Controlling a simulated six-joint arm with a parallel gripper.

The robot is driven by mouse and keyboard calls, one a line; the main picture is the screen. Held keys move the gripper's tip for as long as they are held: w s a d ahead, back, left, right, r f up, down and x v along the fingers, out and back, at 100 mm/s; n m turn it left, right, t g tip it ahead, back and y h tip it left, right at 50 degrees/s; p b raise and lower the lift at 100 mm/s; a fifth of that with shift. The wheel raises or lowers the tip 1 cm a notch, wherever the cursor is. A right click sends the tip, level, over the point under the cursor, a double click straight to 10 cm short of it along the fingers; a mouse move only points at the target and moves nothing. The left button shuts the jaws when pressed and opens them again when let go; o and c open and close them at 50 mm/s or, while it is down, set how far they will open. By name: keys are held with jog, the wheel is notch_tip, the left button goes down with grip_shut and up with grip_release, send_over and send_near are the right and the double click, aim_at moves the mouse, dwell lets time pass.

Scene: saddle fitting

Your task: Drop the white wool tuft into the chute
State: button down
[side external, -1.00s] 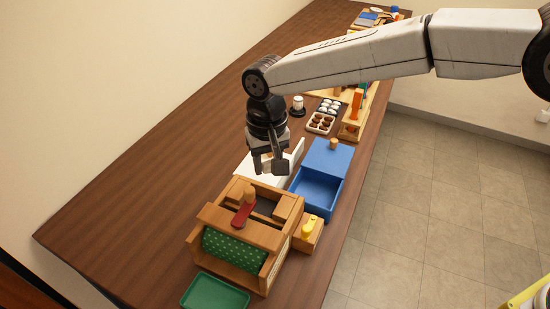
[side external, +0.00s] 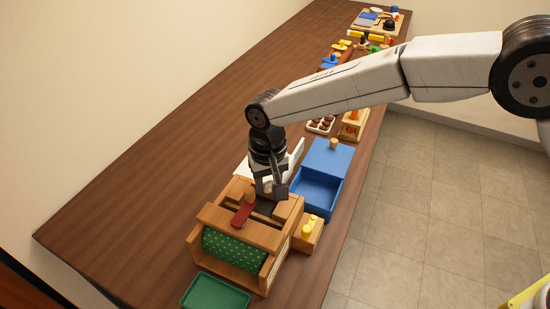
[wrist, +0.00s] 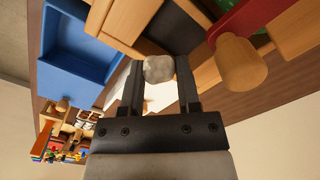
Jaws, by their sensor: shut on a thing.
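The white wool tuft (wrist: 158,69) is a small, pale, round clump between my fingertips in the wrist view. My gripper (wrist: 158,75) is shut on it. In the side view my gripper (side external: 268,190) is low over the rear part of the wooden box (side external: 228,219), near a dark opening (side external: 264,207). Whether that opening is the chute, I cannot tell. The tuft shows as a light spot between the fingers in the side view (side external: 265,184). The box also carries a red lever with a wooden knob (side external: 244,212) and a green dotted roll (side external: 234,250).
A blue open box (side external: 317,190) stands right of the wooden box. A small wooden block with a yellow knob (side external: 307,233) sits at its right side. A green tray (side external: 215,293) lies in front. The table's left side is clear.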

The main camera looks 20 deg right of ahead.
jog(key=shift+c, duration=1.2)
grip_release()
jog(key=shift+r, duration=3.85)
jog(key=shift+d, duration=0.1)
